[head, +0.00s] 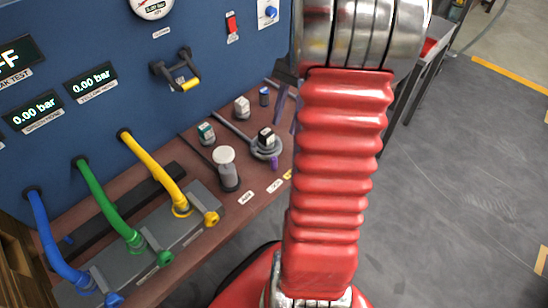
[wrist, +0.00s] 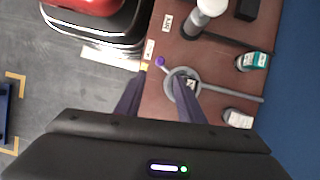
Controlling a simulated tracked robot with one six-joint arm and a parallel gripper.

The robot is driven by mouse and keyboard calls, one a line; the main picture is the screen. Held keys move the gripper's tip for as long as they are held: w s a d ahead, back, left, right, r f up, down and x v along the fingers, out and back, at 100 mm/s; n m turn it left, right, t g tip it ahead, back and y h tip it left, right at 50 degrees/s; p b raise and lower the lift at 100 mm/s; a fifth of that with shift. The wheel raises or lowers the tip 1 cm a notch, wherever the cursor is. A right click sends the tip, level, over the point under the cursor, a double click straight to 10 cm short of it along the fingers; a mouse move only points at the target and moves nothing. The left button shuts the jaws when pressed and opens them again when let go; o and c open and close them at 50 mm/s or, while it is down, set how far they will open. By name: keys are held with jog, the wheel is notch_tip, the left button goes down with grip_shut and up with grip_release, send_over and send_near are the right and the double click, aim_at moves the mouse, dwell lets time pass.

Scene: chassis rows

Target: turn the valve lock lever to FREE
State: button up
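A small lever with a purple tip (head: 274,162) sticks out from a grey round ring (head: 261,151) on the brown bench; I take it for the valve lock lever. In the wrist view, the purple tip (wrist: 160,61) points up and left from the ring (wrist: 172,84), towards small white labels (wrist: 149,49) too small to read. My gripper (wrist: 158,80) is open, its two dark fingers apart. The right finger overlaps the ring in the picture; the purple tip shows between and beyond the fingertips. I cannot tell whether anything touches. In the head view my arm hides most of the gripper.
A white-topped cylinder (head: 224,168), a teal-labelled block (head: 206,133) and a white block (head: 242,107) stand near the ring. Blue, green and yellow hoses (head: 151,167) run from the blue panel (head: 120,30). Grey floor (head: 450,190) lies open at the right.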

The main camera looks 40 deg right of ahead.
aim_at(275, 157)
jog(key=shift+a+f, duration=0.1)
jog(key=x, duration=1.3)
jog(key=shift+f, duration=0.3)
grip_shut()
dwell(0.3)
